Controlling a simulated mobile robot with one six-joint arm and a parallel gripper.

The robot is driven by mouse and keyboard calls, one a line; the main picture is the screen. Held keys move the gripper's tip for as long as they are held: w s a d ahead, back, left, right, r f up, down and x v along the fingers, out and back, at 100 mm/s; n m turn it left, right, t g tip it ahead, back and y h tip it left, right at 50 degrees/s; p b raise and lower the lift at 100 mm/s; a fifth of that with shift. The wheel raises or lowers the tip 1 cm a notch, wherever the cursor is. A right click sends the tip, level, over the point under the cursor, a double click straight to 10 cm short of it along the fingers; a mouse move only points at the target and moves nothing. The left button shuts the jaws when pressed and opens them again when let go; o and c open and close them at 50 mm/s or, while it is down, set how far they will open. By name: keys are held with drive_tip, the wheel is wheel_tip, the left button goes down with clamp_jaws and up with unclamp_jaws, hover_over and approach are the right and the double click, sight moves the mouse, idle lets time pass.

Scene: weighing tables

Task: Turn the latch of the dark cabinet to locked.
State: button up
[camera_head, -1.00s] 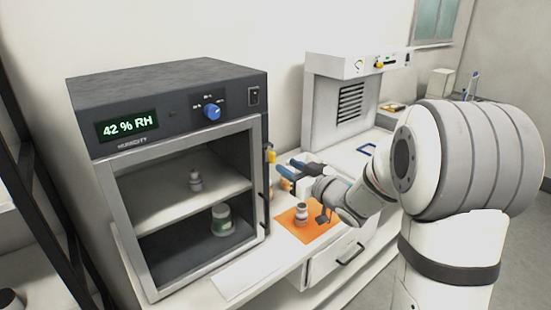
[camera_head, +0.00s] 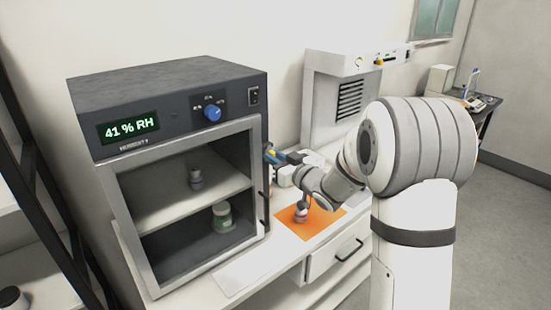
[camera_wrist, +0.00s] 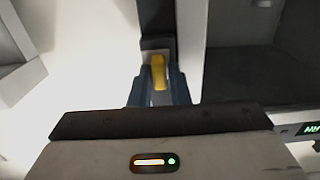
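The dark cabinet (camera_head: 165,101) stands at the left with a "41 % RH" display, a blue knob and a framed glass door that looks closed. Its latch has a yellow handle (camera_head: 270,154) on the right side, partly hidden behind my fingers. In the wrist view the yellow handle (camera_wrist: 159,72) points up the picture, between my two blue fingertips. My gripper (camera_head: 281,157) is at the latch. In the wrist view its fingers (camera_wrist: 159,88) lie close against both sides of the handle, with no clear gap.
Inside the cabinet are a small jar (camera_head: 196,178) and a green-labelled jar (camera_head: 222,217). An orange mat (camera_head: 322,226) with a small bottle (camera_head: 300,212) lies on the counter below my arm. A white instrument (camera_head: 336,75) stands behind. A dark rack (camera_head: 40,190) is at the far left.

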clamp_jaws()
drive_tip(key=shift+f+b, duration=0.1)
drive_tip(key=shift+b, duration=0.4)
drive_tip(key=shift+s+a+f+n+b, duration=0.1)
drive_tip(key=shift+n+b, duration=4.4)
drive_tip(key=shift+b, duration=1.15)
drive_tip(key=shift+a+f+n+b, duration=0.1)
drive_tip(key=shift+n+b, duration=4.4)
drive_tip(key=shift+b, duration=1.1)
drive_tip(key=shift+r, duration=0.1)
drive_tip(key=shift+o, duration=2.3)
unclamp_jaws()
drive_tip(key=shift+s+d, duration=0.1)
